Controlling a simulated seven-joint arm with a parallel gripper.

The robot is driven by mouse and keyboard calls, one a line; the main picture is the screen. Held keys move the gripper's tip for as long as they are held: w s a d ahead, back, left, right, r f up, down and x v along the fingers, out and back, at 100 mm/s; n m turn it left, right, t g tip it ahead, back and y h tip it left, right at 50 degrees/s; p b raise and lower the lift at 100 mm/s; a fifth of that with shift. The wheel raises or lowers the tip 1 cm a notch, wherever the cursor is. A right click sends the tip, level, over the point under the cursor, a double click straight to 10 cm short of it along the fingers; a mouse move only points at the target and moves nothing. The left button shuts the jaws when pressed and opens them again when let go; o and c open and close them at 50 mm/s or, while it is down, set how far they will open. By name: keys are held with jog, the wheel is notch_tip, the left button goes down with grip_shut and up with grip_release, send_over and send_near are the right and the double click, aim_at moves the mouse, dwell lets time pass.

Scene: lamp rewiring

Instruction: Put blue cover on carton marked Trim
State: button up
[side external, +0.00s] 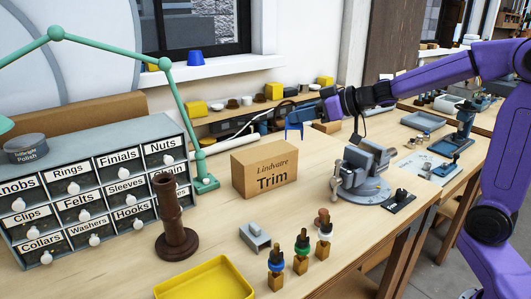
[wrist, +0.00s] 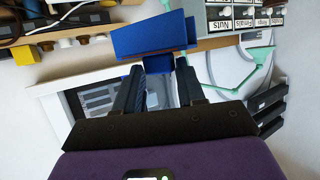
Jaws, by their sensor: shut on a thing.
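The blue cover (wrist: 150,36) is at the fingertips of my gripper (wrist: 158,66) in the wrist view, and the gripper is shut on it. In the side external view the small blue cover (side external: 293,131) hangs in the air below and left of my purple wrist, with the fingers too small to make out well. The brown carton marked Trim (side external: 264,169) stands upright on the bench, left of and lower in the picture than the cover. The cover and carton are apart in the picture.
A labelled drawer cabinet (side external: 95,188) and green lamp arm (side external: 182,105) stand left of the carton. A grey vise (side external: 365,170) is to its right. A brown spindle (side external: 175,225), a yellow tray (side external: 205,282) and several small posts (side external: 300,250) are in front. A blue cup (side external: 195,57) sits on the windowsill.

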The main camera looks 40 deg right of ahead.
jog(key=d+r, duration=0.1)
jog(key=r, duration=0.1)
jog(key=m+h, duration=0.1)
send_over(271, 153)
notch_tip(271, 153, down, 10)
jog(key=shift+w+d, duration=0.1)
jog(key=shift+f+t, duration=0.3)
jog(key=shift+f, duration=1.15)
jog(key=shift+f, duration=0.15)
jog(key=o, duration=1.1)
